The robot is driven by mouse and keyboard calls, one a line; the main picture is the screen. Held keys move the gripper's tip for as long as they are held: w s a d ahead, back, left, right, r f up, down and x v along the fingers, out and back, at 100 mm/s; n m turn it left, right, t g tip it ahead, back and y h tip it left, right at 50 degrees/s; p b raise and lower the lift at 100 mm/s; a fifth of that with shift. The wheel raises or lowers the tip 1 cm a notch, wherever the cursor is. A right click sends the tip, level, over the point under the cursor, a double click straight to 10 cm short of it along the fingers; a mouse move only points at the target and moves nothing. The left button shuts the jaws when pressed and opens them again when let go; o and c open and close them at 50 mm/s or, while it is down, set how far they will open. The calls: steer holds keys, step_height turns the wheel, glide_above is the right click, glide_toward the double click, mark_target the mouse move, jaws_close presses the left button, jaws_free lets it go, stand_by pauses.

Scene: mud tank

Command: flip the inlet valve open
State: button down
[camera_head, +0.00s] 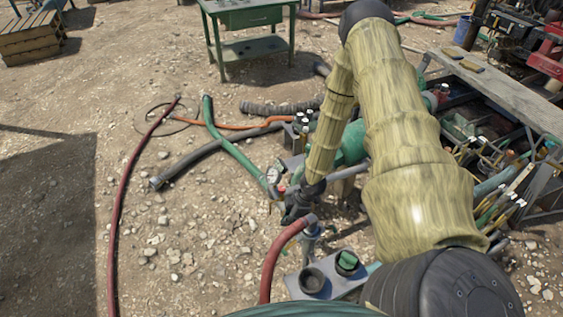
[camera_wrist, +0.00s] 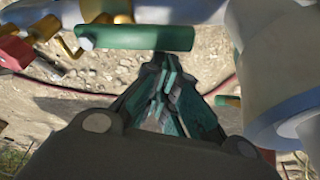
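A green bar-shaped handle (camera_wrist: 137,38) lies crosswise just past the fingertips in the wrist view, beside a pale pipe; it looks like a valve lever, but I cannot confirm it belongs to the inlet valve. My gripper (camera_wrist: 163,75) points at this handle, with its fingers drawn together and nothing visible between them. I cannot tell whether the tips touch the handle. In the head view my gripper (camera_head: 292,208) is small and dark, low beside the pipework, just below a round gauge (camera_head: 273,174). My arm hides part of the pipework there.
A brass fitting (camera_wrist: 70,45) and a red part (camera_wrist: 17,50) are left of the handle. A thick pale pipe (camera_wrist: 285,75) stands close on the right. A red hose (camera_head: 272,262) and a grey plate (camera_head: 330,285) lie nearby. Gravelly ground at left is mostly open.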

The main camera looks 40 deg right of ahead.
steer(key=shift+s+d, duration=0.25)
steer(key=shift+d, duration=0.05)
steer(key=shift+s+d, duration=0.2)
steer(key=shift+d, duration=0.05)
stand_by(0.4)
steer(key=shift+a+f, duration=0.1)
steer(key=shift+a, duration=0.05)
steer(key=shift+w+a, duration=0.65)
steer(key=shift+a, duration=1.4)
steer(key=w+v, duration=0.2)
steer(key=v, duration=0.8)
steer(key=shift+s+d+b, duration=0.3)
steer(key=shift+s+b, duration=0.1)
